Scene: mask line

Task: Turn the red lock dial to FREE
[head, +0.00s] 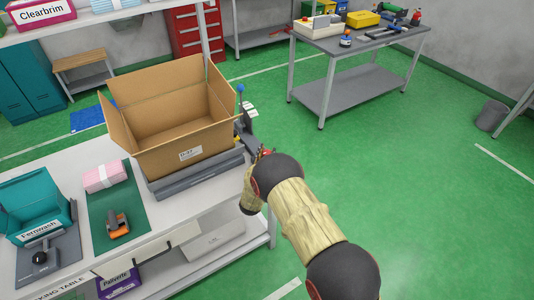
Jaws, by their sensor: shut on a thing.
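A small red part (265,153), which looks like the red lock dial, shows just past the end of my arm, at the right end of the grey fixture (195,176) under the cardboard box. My gripper (262,152) is at this spot and is shut on the dial as far as the view shows. My wrist hides most of the gripper's fingers and most of the dial. The FREE marking and the dial's setting cannot be read here. A lever with a blue knob (240,88) stands just behind the dial.
An open cardboard box (180,145) stands on the fixture. A pink pack (104,176) and an orange tool (118,225) lie on a green mat (103,214). A teal Fernwash box (38,208) stands at the left.

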